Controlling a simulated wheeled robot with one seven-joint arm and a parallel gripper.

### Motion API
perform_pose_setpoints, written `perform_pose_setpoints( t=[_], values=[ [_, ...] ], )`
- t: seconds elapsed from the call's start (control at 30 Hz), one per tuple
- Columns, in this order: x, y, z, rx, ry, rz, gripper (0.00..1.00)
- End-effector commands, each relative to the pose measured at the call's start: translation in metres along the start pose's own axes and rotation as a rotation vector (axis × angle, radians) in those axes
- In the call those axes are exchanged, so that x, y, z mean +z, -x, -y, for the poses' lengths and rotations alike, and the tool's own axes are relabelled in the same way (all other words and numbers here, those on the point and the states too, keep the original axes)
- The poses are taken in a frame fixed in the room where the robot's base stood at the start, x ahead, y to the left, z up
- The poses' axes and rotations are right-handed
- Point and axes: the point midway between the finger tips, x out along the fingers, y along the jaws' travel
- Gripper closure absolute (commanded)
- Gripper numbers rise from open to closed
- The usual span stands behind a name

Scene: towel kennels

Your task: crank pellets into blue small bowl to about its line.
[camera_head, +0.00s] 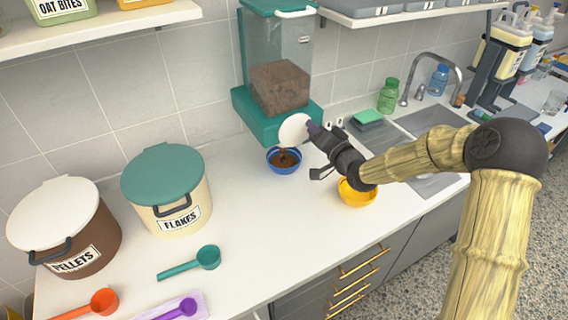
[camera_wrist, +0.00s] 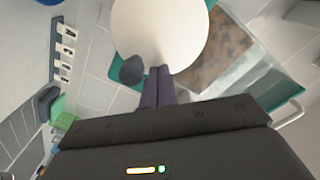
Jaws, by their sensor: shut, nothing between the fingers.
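The pellet dispenser (camera_head: 279,65) has a teal frame and a clear hopper partly full of brown pellets (camera_head: 281,88). A round white disc (camera_head: 294,129) is on its front; it also fills the upper middle of the wrist view (camera_wrist: 160,30), with a dark knob (camera_wrist: 131,70) by its lower edge. The blue small bowl (camera_head: 283,171) stands upright on the counter below the disc, with brown pellets (camera_head: 287,158) in it. Its line cannot be made out. My gripper (camera_head: 311,127) is shut and empty, its fingertips (camera_wrist: 158,72) at the disc, just beside the knob.
A yellow bowl (camera_head: 357,196) sits under my arm. A flakes tub (camera_head: 167,190), a pellets tub (camera_head: 72,228) and several scoops, one teal (camera_head: 207,257), stand left and front. The sponge (camera_head: 368,117), green bottle (camera_head: 388,96) and sink (camera_head: 425,122) are at right. Counter left of the blue bowl is clear.

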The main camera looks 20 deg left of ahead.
Motion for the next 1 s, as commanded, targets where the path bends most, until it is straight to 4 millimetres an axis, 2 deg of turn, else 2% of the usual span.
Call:
perform_pose_setpoints(
  t=[0.3, 0.67, 1.0],
  values=[
    [-0.001, 0.013, 0.006, 0.0, 0.0, 0.0, 1.0],
    [-0.001, 0.015, 0.007, 0.0, 0.0, 0.0, 1.0],
    [-0.001, 0.044, 0.006, 0.001, 0.0, 0.0, 1.0]
  ],
)
